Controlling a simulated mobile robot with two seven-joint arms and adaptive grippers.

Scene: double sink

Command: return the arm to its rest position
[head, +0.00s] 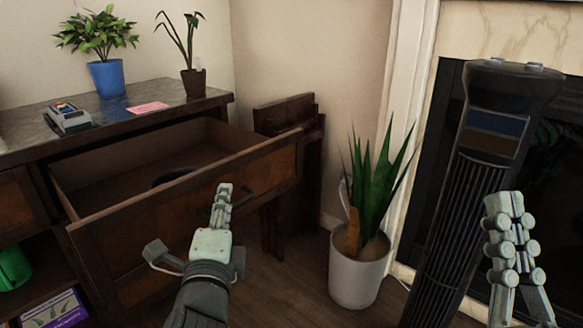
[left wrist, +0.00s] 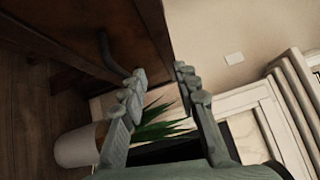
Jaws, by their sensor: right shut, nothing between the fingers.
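My left gripper (head: 223,190) is in front of the pulled-out drawer (head: 110,208) of the dark wooden cabinet, close to the drawer's handle (head: 262,190). In the left wrist view its two fingers (left wrist: 160,73) stand apart with nothing between them. The drawer front and a dark handle (left wrist: 110,55) show beside the fingers there. My right gripper (head: 505,203) is raised at the right of the head view. Its fingers are together and hold nothing.
A potted snake plant (head: 358,270) stands on the floor between my arms, before the dark fireplace (head: 560,150). A dark round object (head: 175,176) lies in the drawer. Two potted plants, a pink card (head: 148,108) and a small grey device (head: 68,117) are on the cabinet top.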

